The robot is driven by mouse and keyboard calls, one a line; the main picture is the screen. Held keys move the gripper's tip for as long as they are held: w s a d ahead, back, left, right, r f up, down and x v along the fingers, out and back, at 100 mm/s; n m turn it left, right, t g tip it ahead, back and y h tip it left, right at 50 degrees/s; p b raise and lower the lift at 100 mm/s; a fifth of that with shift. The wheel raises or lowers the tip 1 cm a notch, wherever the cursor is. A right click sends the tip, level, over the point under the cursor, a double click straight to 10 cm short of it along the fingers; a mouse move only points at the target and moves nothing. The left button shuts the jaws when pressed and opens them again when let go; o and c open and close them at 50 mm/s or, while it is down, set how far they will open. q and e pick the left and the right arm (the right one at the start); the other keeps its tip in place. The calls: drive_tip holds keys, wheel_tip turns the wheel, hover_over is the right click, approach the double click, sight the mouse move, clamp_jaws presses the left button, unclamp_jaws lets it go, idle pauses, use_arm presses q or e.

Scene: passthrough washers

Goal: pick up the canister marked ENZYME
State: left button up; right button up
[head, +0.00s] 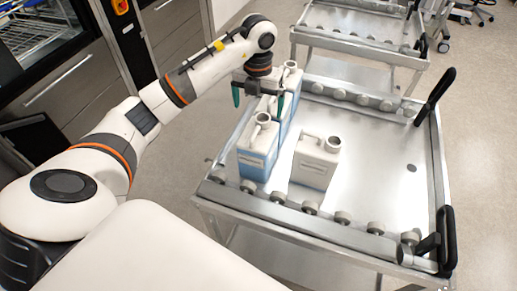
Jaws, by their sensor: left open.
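Several white canisters with handles and necks stand on the left part of a metal cart (375,170). The front left canister (257,150) shows blue on its lower part. A plain white canister (315,162) stands to its right. Another canister (292,80) stands behind, partly hidden by my left gripper. The labels are too small to read, so I cannot tell which one is marked ENZYME. My left gripper (259,100) is open, pointing down over the rear canisters, its fingers apart. I cannot tell whether it touches one. My right gripper is not in view.
The cart has rollers along its front and back edges and black handles (445,240) on the right. Its right half is clear. A second metal cart (350,45) stands behind. Steel washers (75,75) line the left side.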

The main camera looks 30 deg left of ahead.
sight(259, 129)
use_arm(q)
wheel_tip(259, 129, down, 6)
drive_tip(key=shift+f+p, duration=0.1)
drive_tip(key=shift+p, duration=0.55)
drive_tip(key=shift+w+f+p, duration=0.15)
drive_tip(key=shift+f+p, duration=0.3)
drive_tip(key=shift+f, duration=0.9)
drive_tip(key=shift+w+f+p, duration=0.1)
drive_tip(key=shift+f+p, duration=0.35)
drive_tip(key=shift+f, duration=0.85)
drive_tip(key=c, duration=1.6)
drive_tip(key=shift+w+a+r, duration=0.1)
drive_tip(key=shift+w+r, duration=0.05)
drive_tip(key=shift+r, duration=0.15)
drive_tip(key=shift+c, duration=1.4)
drive_tip(key=shift+w+f, duration=0.1)
